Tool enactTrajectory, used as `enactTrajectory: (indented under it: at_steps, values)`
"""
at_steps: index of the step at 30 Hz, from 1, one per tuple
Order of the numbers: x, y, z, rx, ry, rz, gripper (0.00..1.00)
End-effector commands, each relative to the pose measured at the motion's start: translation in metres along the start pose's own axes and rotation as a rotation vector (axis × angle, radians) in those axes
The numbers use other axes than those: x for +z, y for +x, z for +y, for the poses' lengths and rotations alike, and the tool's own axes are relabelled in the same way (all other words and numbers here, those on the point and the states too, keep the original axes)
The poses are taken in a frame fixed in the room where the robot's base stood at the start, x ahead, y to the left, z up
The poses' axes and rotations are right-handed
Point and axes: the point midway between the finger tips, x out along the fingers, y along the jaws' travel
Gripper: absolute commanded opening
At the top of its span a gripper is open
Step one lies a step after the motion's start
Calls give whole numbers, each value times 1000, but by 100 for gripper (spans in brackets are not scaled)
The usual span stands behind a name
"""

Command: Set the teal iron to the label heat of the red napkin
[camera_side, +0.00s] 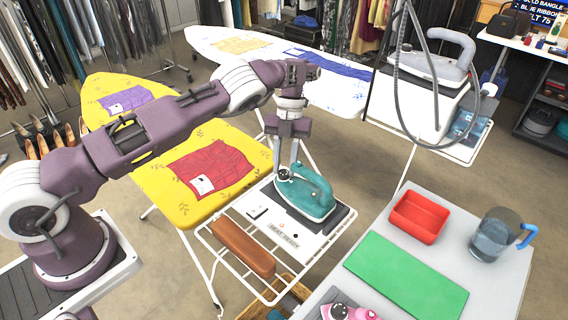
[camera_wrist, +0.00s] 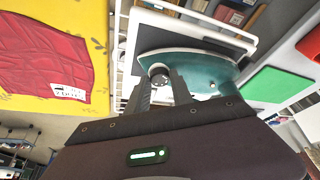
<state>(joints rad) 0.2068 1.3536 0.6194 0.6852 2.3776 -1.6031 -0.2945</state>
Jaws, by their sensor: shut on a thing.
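The teal iron (camera_side: 306,193) rests flat on a rack stand; it also shows in the wrist view (camera_wrist: 205,65). Its round dark dial with a pale rim (camera_wrist: 160,73) sits at one end of the iron's top. My gripper (camera_side: 285,167) points down over that end, and its fingers are shut on the dial, one on each side. The dial's setting cannot be read. The red napkin (camera_side: 211,168) lies flat on the yellow ironing board (camera_side: 155,182). Its white label (camera_side: 202,185) also shows in the wrist view (camera_wrist: 68,91), but its marks are too small to read surely.
The stand has a "HEAT READY" panel (camera_side: 285,235) and a brown block (camera_side: 243,247) on its wire shelf. To the right, a grey table (camera_side: 480,262) holds a green mat (camera_side: 407,278), red tray (camera_side: 419,218), jug (camera_side: 494,236) and pink item (camera_side: 347,312). Another iron (camera_side: 437,62) stands behind.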

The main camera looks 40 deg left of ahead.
Motion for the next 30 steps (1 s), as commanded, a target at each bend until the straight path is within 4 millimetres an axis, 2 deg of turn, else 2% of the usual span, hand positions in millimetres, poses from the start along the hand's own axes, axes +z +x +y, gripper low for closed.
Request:
enactTrajectory:
  at_steps: [19, 20, 23, 30]
  values:
    - [0, 0, -1, 18, 46, 0, 0]
    - [0, 0, -1, 18, 46, 0, 29]
    - [0, 0, -1, 18, 46, 0, 49]
    - [0, 0, -1, 18, 45, 0, 49]
